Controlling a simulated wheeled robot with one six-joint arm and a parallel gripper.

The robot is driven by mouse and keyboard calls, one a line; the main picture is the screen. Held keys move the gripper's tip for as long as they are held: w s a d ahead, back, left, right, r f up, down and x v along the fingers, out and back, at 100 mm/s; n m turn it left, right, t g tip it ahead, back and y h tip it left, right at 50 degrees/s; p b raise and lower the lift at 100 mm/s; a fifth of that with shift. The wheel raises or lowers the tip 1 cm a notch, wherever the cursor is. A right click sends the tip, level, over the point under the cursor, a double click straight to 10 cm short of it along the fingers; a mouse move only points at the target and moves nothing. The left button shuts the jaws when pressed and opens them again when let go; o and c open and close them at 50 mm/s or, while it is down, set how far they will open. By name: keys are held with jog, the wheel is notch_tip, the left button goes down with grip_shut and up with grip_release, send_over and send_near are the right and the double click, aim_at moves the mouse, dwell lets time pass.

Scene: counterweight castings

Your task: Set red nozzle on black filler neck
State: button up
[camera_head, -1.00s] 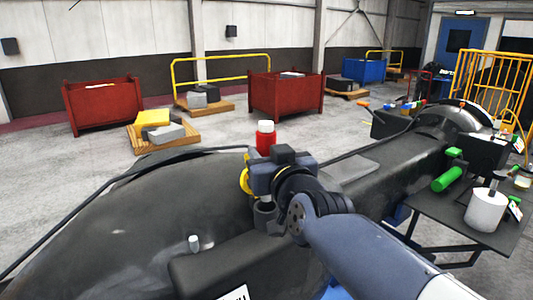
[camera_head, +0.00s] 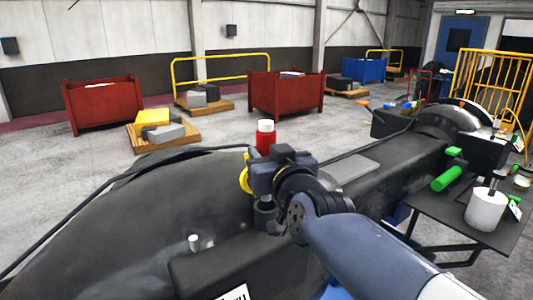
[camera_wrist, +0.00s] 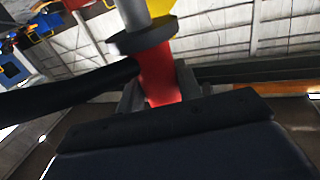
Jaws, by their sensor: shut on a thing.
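The red nozzle (camera_head: 265,138) shows in the head view as an upright red cylinder with a white top, rising just behind my gripper (camera_head: 264,172). In the wrist view, the red body (camera_wrist: 158,80) sits between my gripper's jaws (camera_wrist: 158,100), and a black ring and grey tube show above it. My gripper is shut on it. A short dark cylinder (camera_head: 264,214), which looks like the black filler neck, stands on the dark casting below my gripper. Whether the nozzle touches the neck is hidden by the gripper.
A yellow part (camera_head: 245,180) is just left of my gripper. A black cable crosses the large dark casting (camera_head: 130,235). A side table (camera_head: 452,214) at right holds a white pot (camera_head: 485,210) and a green cylinder (camera_head: 448,179). Red bins (camera_head: 285,95) stand on open floor behind.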

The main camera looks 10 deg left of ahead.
jog(key=shift+f+b, duration=3.05)
jog(key=shift+f, duration=0.15)
jog(key=o, duration=0.8)
jog(key=shift+o, duration=0.5)
jog(key=shift+f, duration=0.15)
jog(key=p+v, duration=0.2)
jog(key=v, duration=0.8)
jog(key=shift+s+d, duration=0.25)
jog(key=shift+s, duration=0.1)
